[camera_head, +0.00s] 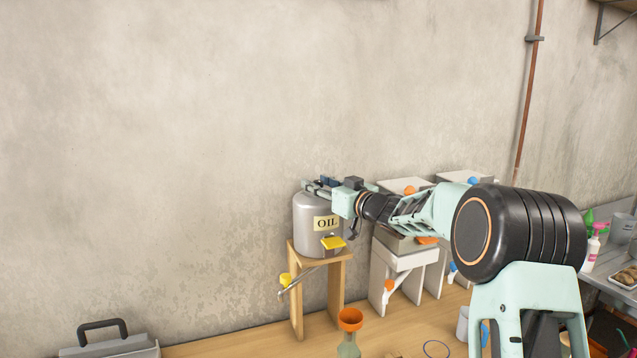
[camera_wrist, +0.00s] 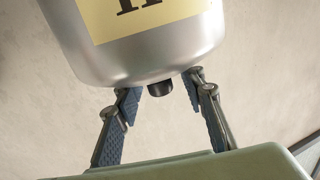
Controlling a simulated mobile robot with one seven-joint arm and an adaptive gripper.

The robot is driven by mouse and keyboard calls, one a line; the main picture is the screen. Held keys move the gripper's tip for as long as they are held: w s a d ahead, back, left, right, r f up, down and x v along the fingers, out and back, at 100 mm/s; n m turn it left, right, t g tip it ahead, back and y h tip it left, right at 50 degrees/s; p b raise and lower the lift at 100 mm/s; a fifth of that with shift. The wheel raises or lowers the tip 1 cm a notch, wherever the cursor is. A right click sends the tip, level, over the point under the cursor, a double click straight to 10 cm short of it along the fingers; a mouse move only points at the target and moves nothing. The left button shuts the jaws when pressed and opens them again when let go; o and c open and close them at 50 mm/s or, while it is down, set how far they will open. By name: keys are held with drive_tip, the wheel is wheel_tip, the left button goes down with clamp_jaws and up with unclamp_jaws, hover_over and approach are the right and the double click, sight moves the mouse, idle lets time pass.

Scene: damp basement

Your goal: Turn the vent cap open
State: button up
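A grey metal oil can (camera_head: 310,222) with a cream "OIL" label stands upright on a small wooden stand. It also fills the top of the wrist view (camera_wrist: 150,62). A small black cap (camera_wrist: 160,88), which looks like the vent cap, sticks out from the can's end between my fingers. My gripper (camera_head: 322,187) is at the top of the can, coming from the right. In the wrist view my gripper (camera_wrist: 163,92) is open, with one blue-padded finger on each side of the cap and gaps visible. The cap is not clear in the head view.
The wooden stand (camera_head: 296,300) has a yellow-handled lever; a yellow tap handle (camera_head: 333,243) is on the can's front. White stands (camera_head: 385,262) are close on the right. A bottle with an orange funnel (camera_head: 350,319) stands in front. A toolbox (camera_head: 110,345) is at left.

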clamp_jaws()
